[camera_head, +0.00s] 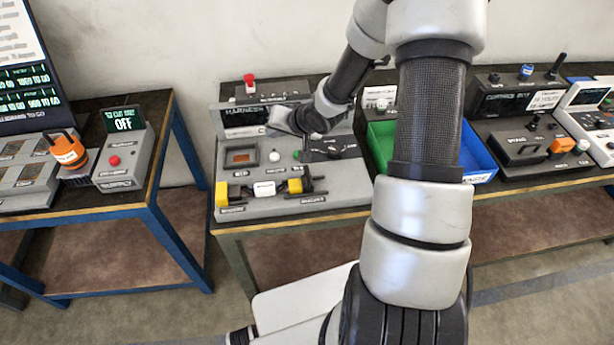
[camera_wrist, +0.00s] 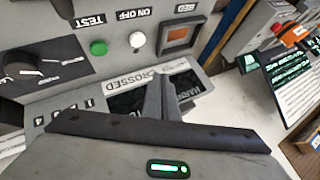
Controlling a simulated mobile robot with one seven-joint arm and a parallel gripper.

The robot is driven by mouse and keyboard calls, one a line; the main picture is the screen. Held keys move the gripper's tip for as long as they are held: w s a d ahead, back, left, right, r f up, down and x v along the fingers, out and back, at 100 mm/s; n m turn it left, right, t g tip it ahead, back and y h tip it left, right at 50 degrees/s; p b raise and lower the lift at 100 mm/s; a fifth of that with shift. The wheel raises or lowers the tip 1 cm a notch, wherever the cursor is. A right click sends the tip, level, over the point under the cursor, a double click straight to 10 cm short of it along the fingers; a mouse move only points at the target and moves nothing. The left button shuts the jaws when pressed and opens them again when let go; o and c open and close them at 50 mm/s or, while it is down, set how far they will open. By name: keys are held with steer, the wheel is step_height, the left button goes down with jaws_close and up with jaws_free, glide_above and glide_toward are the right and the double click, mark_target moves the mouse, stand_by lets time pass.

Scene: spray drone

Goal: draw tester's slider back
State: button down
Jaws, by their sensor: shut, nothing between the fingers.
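The harness tester (camera_head: 225,165) is a grey sloped console on the middle bench. A small white knob (camera_wrist: 137,40) beside an "ON OFF" label shows in the wrist view and looks like the slider's knob. It also shows in the head view (camera_head: 275,156), between an orange-red window (camera_wrist: 180,37) and a green test button (camera_wrist: 98,47). In the head view my arm hides part of the tester.
A dark dial panel (camera_wrist: 35,65) is beside the green button. Yellow connector blocks (camera_head: 236,194) sit at the tester's front. A green bin (camera_head: 380,145) and blue bin (camera_head: 477,155) stand to the right. A blue-framed bench (camera_head: 165,160) is at left, across a gap.

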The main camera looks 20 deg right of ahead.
steer(key=s+a+n+g+h+b, duration=0.1)
steer(key=s+a+g+h+b, duration=0.1)
steer(key=s+a+g+h, duration=0.35)
steer(key=s+a+r+h+b, duration=0.1)
steer(key=s+r+h, duration=0.3)
steer(key=s+r, duration=0.3)
steer(key=shift+s+a+r+b, duration=0.2)
steer(key=shift+s+r+b, duration=0.15)
steer(key=shift+s, duration=0.6)
steer(key=x, duration=0.9)
steer(key=shift+d+f, duration=0.15)
steer(key=shift+d, duration=0.1)
steer(key=d, duration=0.1)
steer(key=d+f+p, duration=0.1)
steer(key=d, duration=0.1)
steer(key=shift+s+d, duration=0.1)
steer(key=shift+s+d+f, duration=0.1)
steer(key=shift+d, duration=0.35)
